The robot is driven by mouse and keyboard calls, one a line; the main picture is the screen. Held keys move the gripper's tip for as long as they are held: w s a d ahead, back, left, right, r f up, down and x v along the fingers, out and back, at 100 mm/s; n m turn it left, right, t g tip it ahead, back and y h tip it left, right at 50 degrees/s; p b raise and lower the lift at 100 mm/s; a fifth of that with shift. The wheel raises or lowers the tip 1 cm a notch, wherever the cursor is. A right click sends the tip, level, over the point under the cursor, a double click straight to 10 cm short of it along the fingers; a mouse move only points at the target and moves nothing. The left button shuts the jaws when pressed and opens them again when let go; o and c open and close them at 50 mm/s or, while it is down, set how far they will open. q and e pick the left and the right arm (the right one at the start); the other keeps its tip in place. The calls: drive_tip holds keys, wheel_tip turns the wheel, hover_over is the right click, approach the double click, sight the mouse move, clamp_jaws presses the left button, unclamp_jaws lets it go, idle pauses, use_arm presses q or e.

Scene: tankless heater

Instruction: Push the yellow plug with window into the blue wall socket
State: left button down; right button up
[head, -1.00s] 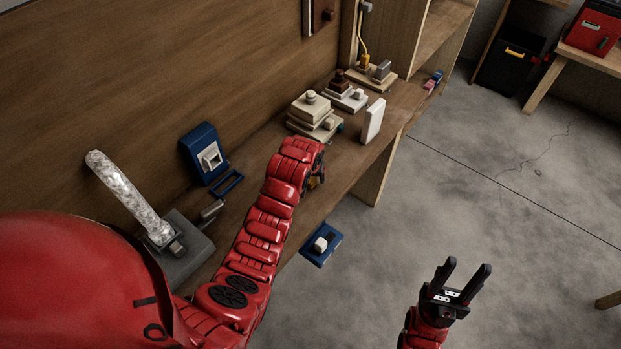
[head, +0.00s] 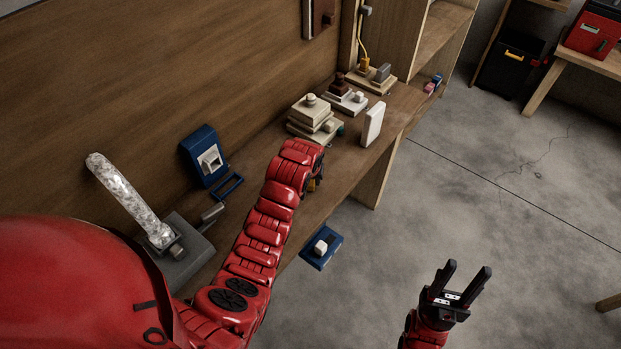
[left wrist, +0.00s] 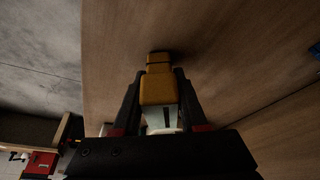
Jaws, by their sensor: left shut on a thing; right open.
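The yellow plug (left wrist: 158,88) is between the fingers of my left gripper (left wrist: 159,92), which is shut on it. In the head view only a little of the plug (head: 312,185) shows below the red wrist. My left arm reaches over the bench, and its fingers are mostly hidden there. A blue socket (head: 198,168) with a pale front stands upright against the wooden back panel, left of my left gripper and well apart from it. I cannot make out the plug's window. My right gripper (head: 465,283) is open and empty over the floor at the lower right.
Cream blocks (head: 312,113) and a white upright plate (head: 373,123) stand on the bench beyond my left gripper. A grey base with a silvery tube (head: 130,197) is at the left. A blue frame (head: 228,187) lies before the socket. A blue box (head: 321,250) sits beside the bench's front edge.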

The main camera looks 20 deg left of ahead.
use_arm(q)
drive_tip(key=shift+r+p, duration=1.05)
drive_tip(key=shift+r, duration=3.45)
